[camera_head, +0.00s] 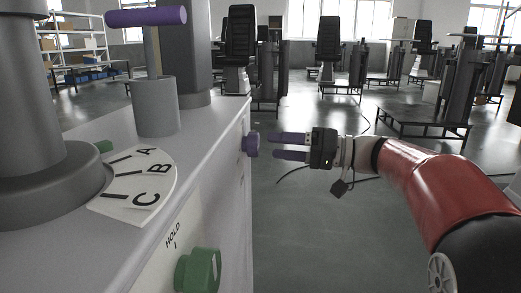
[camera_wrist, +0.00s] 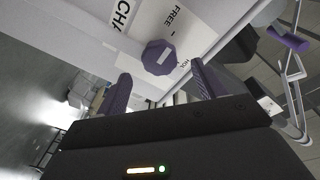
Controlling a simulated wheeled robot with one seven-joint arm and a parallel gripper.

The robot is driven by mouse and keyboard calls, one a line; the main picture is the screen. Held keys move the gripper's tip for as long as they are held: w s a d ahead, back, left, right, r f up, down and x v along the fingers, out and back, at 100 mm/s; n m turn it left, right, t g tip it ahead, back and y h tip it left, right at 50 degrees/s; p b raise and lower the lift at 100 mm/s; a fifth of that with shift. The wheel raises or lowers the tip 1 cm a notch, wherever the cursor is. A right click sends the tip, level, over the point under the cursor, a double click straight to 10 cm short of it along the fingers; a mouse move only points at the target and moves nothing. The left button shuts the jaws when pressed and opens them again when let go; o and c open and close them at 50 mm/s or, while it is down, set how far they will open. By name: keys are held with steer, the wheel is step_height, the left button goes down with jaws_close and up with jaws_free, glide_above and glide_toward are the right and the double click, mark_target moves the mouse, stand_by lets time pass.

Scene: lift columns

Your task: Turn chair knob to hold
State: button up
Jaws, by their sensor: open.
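The purple chair knob (camera_head: 250,144) sticks out from the side of the grey console. In the wrist view the knob (camera_wrist: 159,57) is many-sided with a short light mark on its face. A "FREE" label (camera_wrist: 177,17) and a partly hidden "HOL" label (camera_wrist: 183,66) lie beside it. Exactly where its mark points is hard to tell. My gripper (camera_head: 274,146) is open and empty, its two purple fingers aimed at the knob with a small gap. In the wrist view the gripper's fingertips (camera_wrist: 160,74) lie either side of the knob, not touching it.
A green knob (camera_head: 198,270) under another "HOLD" label sits on the console's (camera_head: 215,150) front face. A dial plate marked A, B, C (camera_head: 135,185) and a purple bar handle (camera_head: 146,17) are above. Chairs on columns (camera_head: 329,45) stand behind.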

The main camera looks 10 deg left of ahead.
mark_target(251, 144)
steer(key=a, duration=0.5)
steer(key=shift+w, duration=0.15)
steer(key=c, duration=1)
